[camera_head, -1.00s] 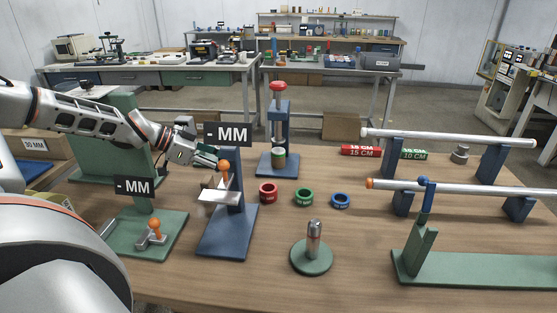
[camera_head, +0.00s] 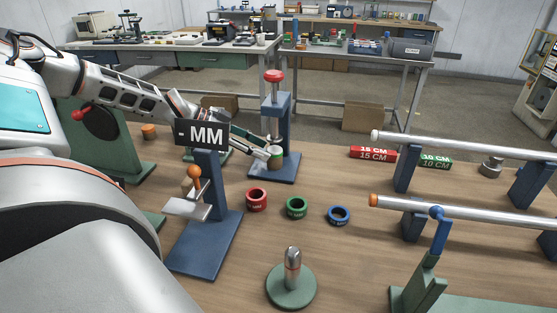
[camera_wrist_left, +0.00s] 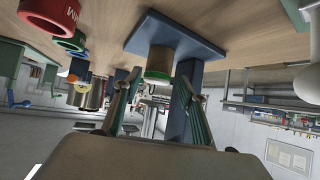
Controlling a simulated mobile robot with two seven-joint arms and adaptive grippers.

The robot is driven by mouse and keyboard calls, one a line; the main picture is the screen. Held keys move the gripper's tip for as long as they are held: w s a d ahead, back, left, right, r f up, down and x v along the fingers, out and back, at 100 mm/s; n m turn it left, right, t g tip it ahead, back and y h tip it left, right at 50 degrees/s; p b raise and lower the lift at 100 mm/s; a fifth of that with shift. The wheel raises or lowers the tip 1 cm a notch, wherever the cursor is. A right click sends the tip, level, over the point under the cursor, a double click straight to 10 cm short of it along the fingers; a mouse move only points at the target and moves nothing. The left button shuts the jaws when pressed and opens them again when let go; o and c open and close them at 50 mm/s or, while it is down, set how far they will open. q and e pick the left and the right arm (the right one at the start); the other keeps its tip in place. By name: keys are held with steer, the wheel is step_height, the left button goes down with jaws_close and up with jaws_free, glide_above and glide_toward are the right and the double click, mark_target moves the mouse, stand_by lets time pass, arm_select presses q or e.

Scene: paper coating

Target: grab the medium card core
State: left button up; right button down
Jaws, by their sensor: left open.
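A short card core (camera_head: 275,163), tan with a green band, stands on the base of the blue press at the back middle. In the left wrist view the core (camera_wrist_left: 160,62) lies ahead, between the lines of the two fingers. My left gripper (camera_head: 263,150) is open, its fingertips close to the core's left side; the left wrist view also shows it (camera_wrist_left: 158,80). I cannot tell whether the fingers touch the core. My right gripper is not in view.
The blue press (camera_head: 285,125) rises behind the core. A blue gauge stand (camera_head: 205,245) with an MM sign is in front of my left arm. Red (camera_head: 257,199), green (camera_head: 297,207) and blue (camera_head: 338,215) rings lie on the table. A green post stand (camera_head: 291,287) is nearer.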

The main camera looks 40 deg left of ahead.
mark_target(275, 155)
arm_select(q)
steer(key=b+x, duration=0.1)
steer(key=x, duration=0.1)
steer(key=b+x, duration=0.1)
steer(key=x, duration=0.2)
steer(key=shift+s+f, duration=0.25)
steer(key=shift+w+d+f, duration=0.1)
steer(key=shift+w+d, duration=0.1)
steer(key=shift+w, duration=0.1)
steer(key=shift+w+d, duration=0.1)
steer(key=c, duration=0.9)
